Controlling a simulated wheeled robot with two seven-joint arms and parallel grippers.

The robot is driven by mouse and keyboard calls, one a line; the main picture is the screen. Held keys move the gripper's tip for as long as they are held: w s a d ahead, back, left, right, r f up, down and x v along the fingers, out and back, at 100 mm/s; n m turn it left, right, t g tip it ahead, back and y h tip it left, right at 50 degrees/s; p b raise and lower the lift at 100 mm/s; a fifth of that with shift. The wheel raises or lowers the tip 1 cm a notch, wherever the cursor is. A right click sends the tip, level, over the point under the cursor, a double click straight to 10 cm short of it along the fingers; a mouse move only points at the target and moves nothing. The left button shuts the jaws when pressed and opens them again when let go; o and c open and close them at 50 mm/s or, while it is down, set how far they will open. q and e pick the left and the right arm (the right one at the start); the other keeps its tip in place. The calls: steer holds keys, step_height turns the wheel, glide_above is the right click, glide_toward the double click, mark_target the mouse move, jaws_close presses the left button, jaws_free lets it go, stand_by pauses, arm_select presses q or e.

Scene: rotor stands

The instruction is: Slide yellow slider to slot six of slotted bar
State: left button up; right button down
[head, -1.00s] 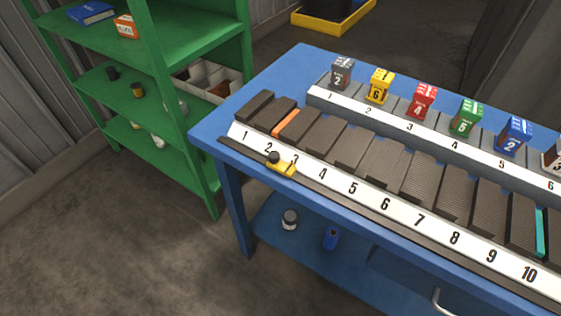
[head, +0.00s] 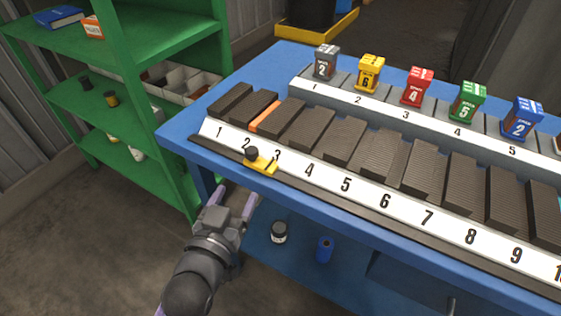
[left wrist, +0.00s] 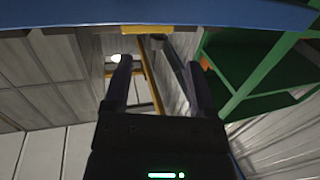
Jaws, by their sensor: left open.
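The yellow slider (head: 264,163) with its black knob sits on the dark rail along the front of the slotted bar (head: 390,203), just below and between the numbers 2 and 3. The bar's white strip carries numbers, with slot six at the 6 (head: 385,200). My left gripper (head: 235,200) is open and empty, in front of and below the table edge, a little below and left of the slider and apart from it. In the left wrist view its two fingers (left wrist: 157,68) point up toward the blue table edge; a yellow piece at that edge may be the slider. My right gripper is out of view.
The blue table (head: 180,130) has dark ribbed blocks, one with an orange stripe, behind the strip. Numbered coloured boxes stand on a second strip behind. A green shelf (head: 165,55) stands left. A jar (head: 279,232) and blue can (head: 325,250) sit on the lower shelf.

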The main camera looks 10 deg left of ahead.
mark_target(250, 158)
arm_select(q)
steer(key=shift+t, duration=0.3)
steer(key=w, duration=0.2)
steer(key=w+r+b, duration=0.1)
steer(key=w, duration=0.2)
steer(key=w+b, duration=0.1)
steer(key=w, duration=0.2)
steer(key=shift+w+d+r, duration=0.25)
steer(key=shift+d+r, duration=0.1)
steer(key=shift+d, duration=0.05)
steer(key=shift+w+r+b, duration=0.1)
steer(key=shift+w+b, duration=0.2)
steer(key=shift+w, duration=0.35)
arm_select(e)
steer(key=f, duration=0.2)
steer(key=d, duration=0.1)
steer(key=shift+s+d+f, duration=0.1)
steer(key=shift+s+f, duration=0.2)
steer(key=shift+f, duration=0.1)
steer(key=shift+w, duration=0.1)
arm_select(q)
steer(key=c, duration=1)
jaws_close()
